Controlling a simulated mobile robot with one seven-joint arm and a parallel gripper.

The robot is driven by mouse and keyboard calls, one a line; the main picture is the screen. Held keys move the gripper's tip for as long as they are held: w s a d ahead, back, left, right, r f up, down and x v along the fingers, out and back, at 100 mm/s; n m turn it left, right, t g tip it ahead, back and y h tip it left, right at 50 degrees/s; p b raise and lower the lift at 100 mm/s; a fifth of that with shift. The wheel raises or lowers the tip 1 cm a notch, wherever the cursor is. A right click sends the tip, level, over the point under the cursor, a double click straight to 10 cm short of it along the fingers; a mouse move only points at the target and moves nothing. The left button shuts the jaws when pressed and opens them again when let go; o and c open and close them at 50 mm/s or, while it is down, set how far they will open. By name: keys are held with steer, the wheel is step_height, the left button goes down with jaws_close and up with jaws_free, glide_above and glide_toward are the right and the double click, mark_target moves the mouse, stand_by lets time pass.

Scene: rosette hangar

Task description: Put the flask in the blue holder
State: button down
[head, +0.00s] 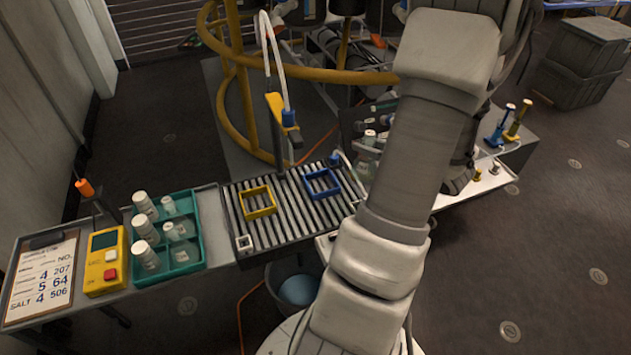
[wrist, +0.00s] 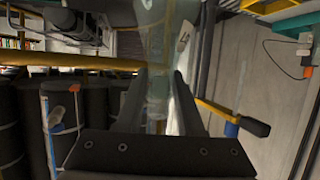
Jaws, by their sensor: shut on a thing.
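The blue holder (head: 326,197) is a square open frame lying on the slatted rack, empty, in the head view. A similar yellow holder (head: 262,214) lies to its left, also empty. In the wrist view my gripper (wrist: 158,95) is shut on a clear, glassy flask (wrist: 157,45) with a pale label on its side. The flask stands between the two dark fingers and runs out of the top of the picture.
A teal tray (head: 200,247) with several white-capped bottles stands left of the slatted rack (head: 290,228). A yellow box with buttons (head: 105,272) and a clipboard (head: 42,280) lie further left. Yellow railing curves behind.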

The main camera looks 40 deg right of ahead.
steer(key=shift+w+f, duration=0.1)
steer(key=shift+w, duration=0.25)
steer(key=shift+w+a+f+b, duration=0.6)
steer(key=shift+w+f+b, duration=0.45)
steer(key=shift+w+f, duration=0.75)
steer(key=shift+w+a+f+b, duration=0.55)
steer(key=shift+w+f+b, duration=0.45)
steer(key=shift+w+f, duration=0.8)
steer(key=shift+w+a+f+b, duration=0.6)
steer(key=shift+w+f+b, duration=0.45)
steer(key=shift+w+f, duration=0.75)
steer(key=shift+f, duration=0.2)
steer(key=c, duration=0.5)
jaws_free()
steer(key=shift+r, duration=0.15)
